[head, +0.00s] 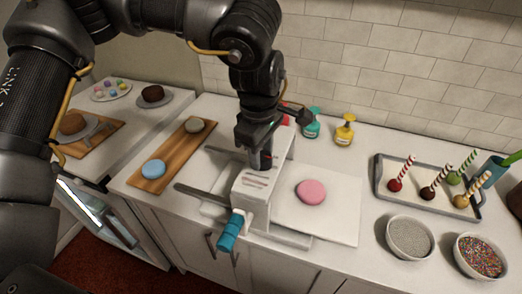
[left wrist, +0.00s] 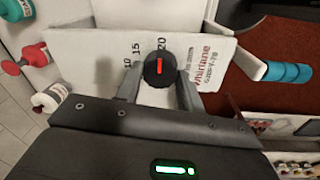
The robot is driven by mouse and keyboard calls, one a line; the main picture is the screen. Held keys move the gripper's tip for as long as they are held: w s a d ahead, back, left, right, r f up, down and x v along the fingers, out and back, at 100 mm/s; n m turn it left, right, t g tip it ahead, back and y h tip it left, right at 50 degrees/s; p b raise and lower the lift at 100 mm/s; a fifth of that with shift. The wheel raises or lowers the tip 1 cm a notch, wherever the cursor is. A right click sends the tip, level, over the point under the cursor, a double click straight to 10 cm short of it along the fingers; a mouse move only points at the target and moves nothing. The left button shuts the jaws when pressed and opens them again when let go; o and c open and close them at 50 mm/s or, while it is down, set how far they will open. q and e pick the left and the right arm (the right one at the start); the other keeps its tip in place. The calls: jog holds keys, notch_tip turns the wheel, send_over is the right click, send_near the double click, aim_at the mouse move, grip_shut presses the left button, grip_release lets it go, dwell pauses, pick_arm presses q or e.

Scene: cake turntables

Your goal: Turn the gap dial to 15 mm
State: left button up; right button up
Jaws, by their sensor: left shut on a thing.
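The white machine (head: 252,186) stands on the counter with a teal-ended crank (head: 232,230) at its front; the crank's teal grip also shows in the left wrist view (left wrist: 287,72). Its round black gap dial (left wrist: 160,70) has a red pointer line and sits below printed marks 10, 15 and 20. The pointer stands upright in the left wrist view, toward the 20. My left gripper (left wrist: 158,90) has a finger on each side of the dial and is shut on it. In the head view my left gripper (head: 266,160) is over the machine's top and mostly hides the dial. My right gripper is not in view.
A pink disc (head: 311,191) lies on the white plate right of the machine. A wooden board (head: 172,160) with discs lies left. Teal (head: 312,124) and yellow (head: 345,131) bottles stand behind. A tray of cake pops (head: 380,180) and sprinkle bowls (head: 480,257) are at right.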

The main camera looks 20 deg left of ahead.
aim_at(263, 159)
pick_arm(q)
jog(key=shift+n, duration=0.3)
jog(key=n, duration=0.3)
jog(key=shift+n, duration=0.3)
jog(key=shift+n+y, duration=0.3)
jog(key=shift+n, duration=1.9)
jog(key=shift+d, duration=0.1)
jog(key=o, duration=1)
notch_tip(263, 159, up, 11)
jog(key=shift+s+d, duration=0.2)
jog(key=shift+s, duration=0.2)
jog(key=shift+f, duration=0.15)
